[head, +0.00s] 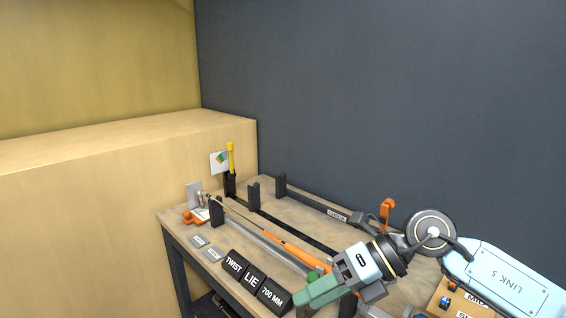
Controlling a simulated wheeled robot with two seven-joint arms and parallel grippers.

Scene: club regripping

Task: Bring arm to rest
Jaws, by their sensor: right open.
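My right arm comes in from the lower right, and a light-blue link marked "LINK 5" shows on it. My right gripper (318,291) is open over the front right part of the workbench (172,221); nothing shows between its green fingers. A golf club with an orange grip (283,246) lies along the bench, its thin shaft running to the back left. The gripper covers the near end of the club, so I cannot tell whether they touch. My left gripper is not in view.
Black blocks marked "TWIST" (234,262), "LIE" (252,279) and "700 MM" (272,294) line the front edge. Dark upright supports (253,197) and a yellow-topped post (231,160) stand farther back. An orange bracket (387,209) is behind my wrist. A dark wall closes the back.

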